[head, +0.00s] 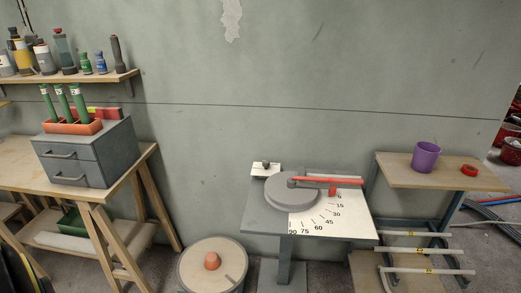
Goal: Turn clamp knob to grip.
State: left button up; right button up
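A grey bending stand (262,212) stands in front of the wall, right of centre. On it is a round grey disc (290,195) with a red lever (330,181) lying across it and pointing right. A white angle plate (345,222) with degree marks lies under the lever. Behind the disc, a small dark fitting (265,165) sits on a white plate. It may be the clamp knob, but it is too small to tell. Neither of my grippers is in view.
A wooden drum (195,268) with an orange knob stands on the floor. A shelf with a purple cup (425,157) and red tape roll (469,171) stands right, above white pipes (425,251). A workbench with a grey drawer box (88,150) stands left.

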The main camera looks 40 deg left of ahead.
aim_at(266, 164)
jog(key=u, duration=0.9)
jog(key=i, duration=1)
jog(key=u, duration=1)
